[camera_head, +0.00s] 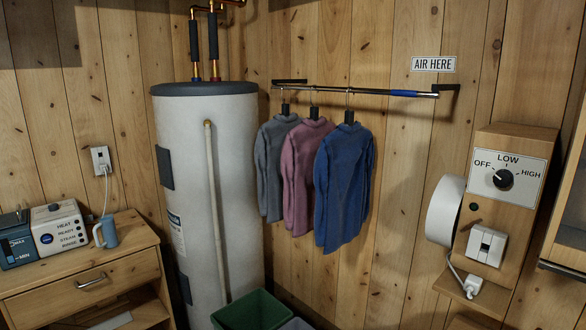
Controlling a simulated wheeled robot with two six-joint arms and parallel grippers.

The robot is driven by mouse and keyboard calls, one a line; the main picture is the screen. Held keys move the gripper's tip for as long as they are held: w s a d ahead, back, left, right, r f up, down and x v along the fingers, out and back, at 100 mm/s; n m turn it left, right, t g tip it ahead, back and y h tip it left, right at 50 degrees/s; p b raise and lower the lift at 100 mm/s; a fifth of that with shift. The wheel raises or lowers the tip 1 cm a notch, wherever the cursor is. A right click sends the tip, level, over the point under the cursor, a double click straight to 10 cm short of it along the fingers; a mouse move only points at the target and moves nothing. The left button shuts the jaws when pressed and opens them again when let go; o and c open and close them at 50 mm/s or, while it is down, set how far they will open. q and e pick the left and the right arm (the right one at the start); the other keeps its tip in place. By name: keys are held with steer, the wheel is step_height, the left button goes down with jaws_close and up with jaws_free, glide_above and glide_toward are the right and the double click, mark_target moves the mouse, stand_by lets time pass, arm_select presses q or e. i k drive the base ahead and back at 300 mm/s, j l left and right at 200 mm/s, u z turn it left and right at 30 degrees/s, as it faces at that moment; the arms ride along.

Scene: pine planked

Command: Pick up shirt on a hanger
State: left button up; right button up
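Three shirts on hangers hang side by side from a wall-mounted rail (370,91). The grey shirt (270,165) is at the left, partly covered by the pink shirt (301,175) in the middle. The blue shirt (343,190) is at the right, in front, and partly covers the pink one. Dark hanger tops with metal hooks show at the collars, hooked over the rail. The rail's right part, with a blue band (404,93), is bare below the "AIR HERE" sign (433,64). Neither of my grippers is in view.
A white water tank (235,180) stands left of the shirts. A green bin (252,312) is on the floor below. A dial panel (503,177) juts from the wall at right. A wooden cabinet (80,268) with a steamer (60,228) and blue handheld piece (107,232) stands left.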

mark_target(300, 145)
steer(key=i+l, duration=0.45)
steer(key=i, duration=0.2)
steer(key=z, duration=0.4)
steer(key=i+j+z, duration=0.1)
steer(key=z, duration=0.35)
steer(key=j+z, duration=0.3)
steer(key=z, duration=0.15)
steer(key=j+z, duration=0.25)
steer(key=z, duration=0.15)
